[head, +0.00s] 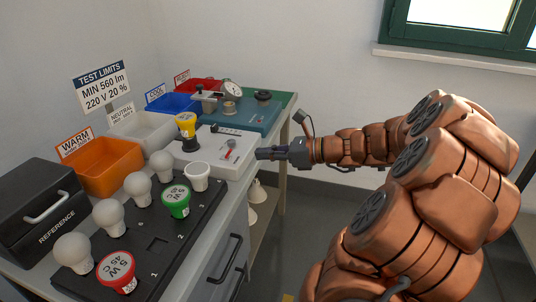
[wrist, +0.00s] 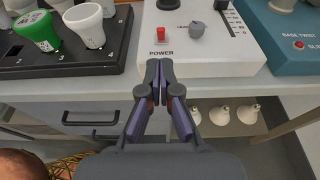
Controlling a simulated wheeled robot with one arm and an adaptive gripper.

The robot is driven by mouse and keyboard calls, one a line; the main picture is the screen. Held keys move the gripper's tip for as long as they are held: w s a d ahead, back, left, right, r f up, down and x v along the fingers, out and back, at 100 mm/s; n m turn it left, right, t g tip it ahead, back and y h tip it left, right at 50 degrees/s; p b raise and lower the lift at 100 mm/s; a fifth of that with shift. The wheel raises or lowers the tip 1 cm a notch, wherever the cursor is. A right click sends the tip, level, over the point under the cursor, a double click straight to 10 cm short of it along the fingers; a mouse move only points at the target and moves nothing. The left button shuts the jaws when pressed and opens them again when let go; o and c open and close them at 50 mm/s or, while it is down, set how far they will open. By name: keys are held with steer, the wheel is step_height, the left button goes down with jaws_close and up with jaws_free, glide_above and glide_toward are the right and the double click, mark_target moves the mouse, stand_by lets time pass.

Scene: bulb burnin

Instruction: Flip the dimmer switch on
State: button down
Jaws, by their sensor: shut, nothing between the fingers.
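The white dimmer box (head: 215,158) stands on the bench between the black bulb tray and the teal unit. In the wrist view, its top (wrist: 178,56) carries a small red switch (wrist: 160,35) above the word POWER, a grey knob (wrist: 197,29) and a slotted scale. Whether the switch is on or off cannot be told. My gripper (head: 262,154) is at the box's front edge in the head view. In the wrist view, the gripper (wrist: 159,66) is shut and empty, its fingertips over that edge just below the POWER label, apart from the switch.
A black tray (head: 150,262) with several bulbs lies left of the box. A teal unit (head: 262,116) stands on its other side. Orange (head: 104,170), white, blue and red bins line the back. A drawer handle (wrist: 92,121) sticks out below. The floor beside the bench is clear.

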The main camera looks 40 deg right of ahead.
mark_target(242, 161)
steer(key=shift+b+x, duration=0.4)
steer(key=shift+x, duration=3)
steer(key=shift+r+p, duration=0.15)
steer(key=shift+p, duration=0.15)
steer(key=shift+r+p, duration=0.1)
steer(key=shift+p, duration=0.6)
steer(key=shift+a+g+p, duration=0.1)
steer(key=shift+g+p, duration=0.2)
steer(key=shift+p, duration=0.1)
